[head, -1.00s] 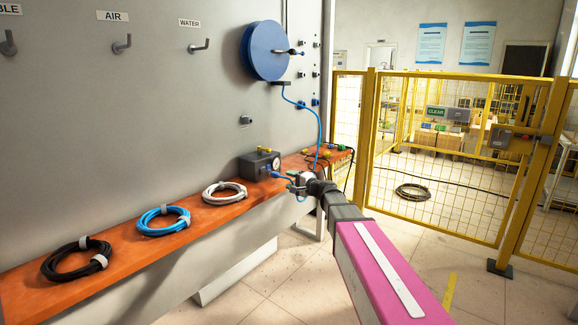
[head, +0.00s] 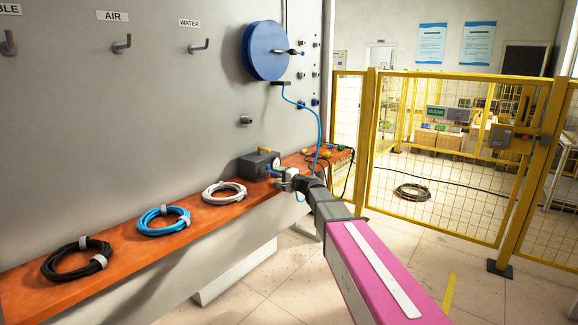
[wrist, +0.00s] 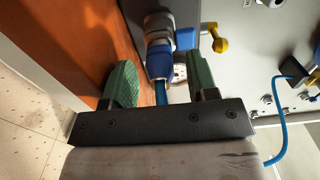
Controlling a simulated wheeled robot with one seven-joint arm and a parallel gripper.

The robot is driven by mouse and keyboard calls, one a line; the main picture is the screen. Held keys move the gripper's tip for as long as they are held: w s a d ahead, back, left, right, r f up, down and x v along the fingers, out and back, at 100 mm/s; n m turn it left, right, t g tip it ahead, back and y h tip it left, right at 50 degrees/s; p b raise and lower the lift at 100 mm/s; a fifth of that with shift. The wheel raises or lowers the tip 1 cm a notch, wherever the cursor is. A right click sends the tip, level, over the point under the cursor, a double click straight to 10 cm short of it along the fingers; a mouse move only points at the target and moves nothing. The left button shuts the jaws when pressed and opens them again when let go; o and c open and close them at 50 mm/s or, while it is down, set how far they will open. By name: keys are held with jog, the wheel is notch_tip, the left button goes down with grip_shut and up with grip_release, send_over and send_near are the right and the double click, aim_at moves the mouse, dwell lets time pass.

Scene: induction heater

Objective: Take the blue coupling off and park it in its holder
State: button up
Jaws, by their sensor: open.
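The blue coupling (wrist: 160,60) sits on a silver fitting (wrist: 158,25) in the wrist view, with a blue hose (wrist: 160,93) running back from it. My gripper (wrist: 163,68) has green fingers, one on each side of the coupling. The fingers are open, with gaps to the coupling. In the head view my gripper (head: 285,178) is close in front of the dark gauge box (head: 252,165) on the orange shelf and largely hides the coupling. I cannot tell which wall fitting is the coupling's holder.
The blue hose (head: 319,130) hangs from the blue reel (head: 262,50) on the grey wall. A yellow knob (wrist: 220,45) is beside the fitting. Coiled white (head: 224,193), blue (head: 163,220) and black (head: 76,259) hoses lie on the shelf. A yellow fence (head: 440,150) stands to the right.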

aim_at(279, 176)
jog(key=shift+x, duration=1)
grip_shut()
jog(key=shift+s+d, duration=0.15)
jog(key=shift+v, duration=2.85)
